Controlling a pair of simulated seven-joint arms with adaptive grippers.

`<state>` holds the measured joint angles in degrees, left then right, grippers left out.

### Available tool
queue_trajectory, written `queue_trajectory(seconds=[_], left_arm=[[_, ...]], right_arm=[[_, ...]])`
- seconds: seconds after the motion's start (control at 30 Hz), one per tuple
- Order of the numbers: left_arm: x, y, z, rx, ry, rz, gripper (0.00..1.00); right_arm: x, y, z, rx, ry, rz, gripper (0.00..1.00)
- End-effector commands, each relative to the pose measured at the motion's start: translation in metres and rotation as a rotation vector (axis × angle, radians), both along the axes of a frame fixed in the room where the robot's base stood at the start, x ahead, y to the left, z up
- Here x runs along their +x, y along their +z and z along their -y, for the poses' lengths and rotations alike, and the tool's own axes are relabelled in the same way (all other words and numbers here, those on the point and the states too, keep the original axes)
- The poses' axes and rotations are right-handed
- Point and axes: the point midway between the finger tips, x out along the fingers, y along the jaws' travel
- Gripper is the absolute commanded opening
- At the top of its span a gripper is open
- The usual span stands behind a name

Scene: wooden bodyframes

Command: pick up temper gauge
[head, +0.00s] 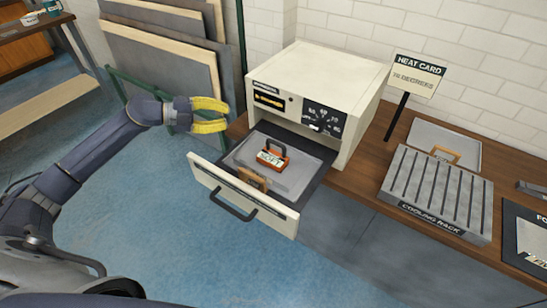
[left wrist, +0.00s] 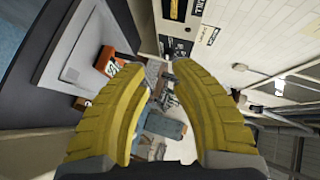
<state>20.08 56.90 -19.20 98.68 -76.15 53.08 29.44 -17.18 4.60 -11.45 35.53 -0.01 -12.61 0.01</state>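A small orange-brown block with a white label (head: 271,159), which looks like the temper gauge, sits on a grey tray (head: 300,180) in the pulled-out oven drawer. Its label is too small to read surely. In the left wrist view an orange block (left wrist: 108,60) with white lettering shows at the upper left, beyond the left finger. My left gripper (head: 229,116) has yellow fingers that stand apart with nothing between them. It is in the air to the left of the oven, apart from the block. The fingers also show in the left wrist view (left wrist: 160,72). My right gripper is not in view.
The cream oven (head: 315,95) stands on a wooden counter, its drawer front (head: 240,195) and dark handle jutting out. At right are a cooling rack (head: 435,190), a heat card sign (head: 415,75) and another tray (head: 468,150). Boards lean behind my left arm. Blue floor lies open in front.

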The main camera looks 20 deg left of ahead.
Motion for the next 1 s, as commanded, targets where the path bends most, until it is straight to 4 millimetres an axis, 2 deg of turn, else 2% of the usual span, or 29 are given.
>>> queue_trajectory(seconds=[0.03,0.1,0.33,0.47,0.8,1.0], left_arm=[[-0.013,-0.004,0.012,0.018,-0.044,-0.034,0.23],[-0.026,-0.009,0.022,0.036,-0.083,-0.085,0.23],[-0.042,-0.021,0.029,0.032,-0.116,-0.211,0.23],[-0.037,-0.026,0.041,0.024,-0.113,-0.221,0.23],[-0.014,-0.049,0.093,0.023,-0.112,-0.218,0.23],[-0.004,-0.062,0.116,0.024,-0.111,-0.219,0.23]], right_arm=[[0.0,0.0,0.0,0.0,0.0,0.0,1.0],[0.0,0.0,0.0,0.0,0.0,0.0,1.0],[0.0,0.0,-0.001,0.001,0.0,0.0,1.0],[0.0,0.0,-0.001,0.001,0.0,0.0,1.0],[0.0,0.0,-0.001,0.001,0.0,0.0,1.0],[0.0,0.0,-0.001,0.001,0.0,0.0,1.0]])
